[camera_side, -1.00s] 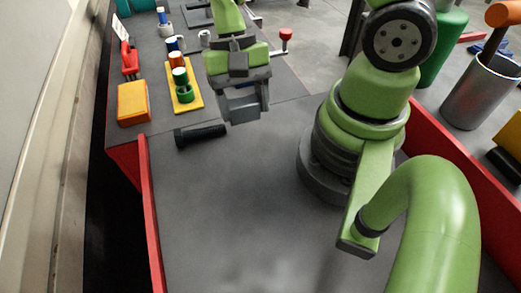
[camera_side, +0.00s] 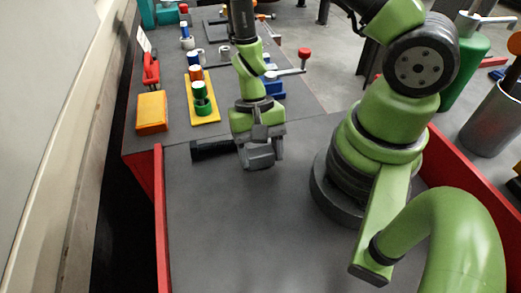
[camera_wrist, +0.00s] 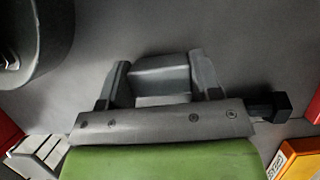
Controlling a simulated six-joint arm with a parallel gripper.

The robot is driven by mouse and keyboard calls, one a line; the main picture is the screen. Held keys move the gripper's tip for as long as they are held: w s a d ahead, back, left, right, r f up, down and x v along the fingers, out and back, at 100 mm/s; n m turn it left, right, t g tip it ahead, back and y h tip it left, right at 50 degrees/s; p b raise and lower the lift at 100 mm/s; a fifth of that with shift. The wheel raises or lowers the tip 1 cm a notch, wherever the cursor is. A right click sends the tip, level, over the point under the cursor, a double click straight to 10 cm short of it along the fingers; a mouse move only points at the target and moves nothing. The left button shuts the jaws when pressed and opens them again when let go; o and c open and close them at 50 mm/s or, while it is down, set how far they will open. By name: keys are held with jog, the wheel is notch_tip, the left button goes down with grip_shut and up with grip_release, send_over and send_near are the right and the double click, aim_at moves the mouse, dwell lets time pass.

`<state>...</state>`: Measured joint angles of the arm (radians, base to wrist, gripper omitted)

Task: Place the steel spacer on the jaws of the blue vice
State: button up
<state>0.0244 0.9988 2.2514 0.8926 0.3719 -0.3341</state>
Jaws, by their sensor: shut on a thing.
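My gripper (camera_side: 262,160) is low over the near part of the grey bench, pointing down. In the wrist view, its two fingers (camera_wrist: 162,78) are shut on the steel spacer (camera_wrist: 160,76), a plain grey block. Whether the spacer touches the bench cannot be told. The blue vice (camera_side: 272,88) stands behind my gripper in the side view, partly hidden by my arm. A bar with a red knob (camera_side: 305,54) shows beside it. The vice's jaws are not clear.
A black cylinder (camera_side: 212,149) lies just left of my gripper. An orange box (camera_side: 152,112) and a yellow plate (camera_side: 205,118) with coloured cylinders stand farther left. Red rails (camera_side: 160,215) edge the bench. The front of the bench is clear.

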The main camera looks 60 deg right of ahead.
jog(key=shift+f, duration=0.15)
jog(key=o, duration=1.2)
jog(key=shift+o, duration=0.2)
jog(key=v, duration=1.2)
jog(key=s+a+r+n+t, duration=0.1)
jog(key=s+r+n+t, duration=0.1)
jog(key=r+t, duration=0.3)
jog(key=s+a+r+n+t+h, duration=0.1)
jog(key=s+r+t, duration=0.3)
jog(key=r, duration=0.9)
jog(key=shift+s+r+n+t, duration=0.4)
jog(key=shift+s+n, duration=0.1)
jog(key=shift+n, duration=0.4)
jog(key=shift+o, duration=0.4)
jog(key=shift+s+r+t, duration=0.15)
jog(key=shift+s+t, duration=0.15)
jog(key=shift+s, duration=0.05)
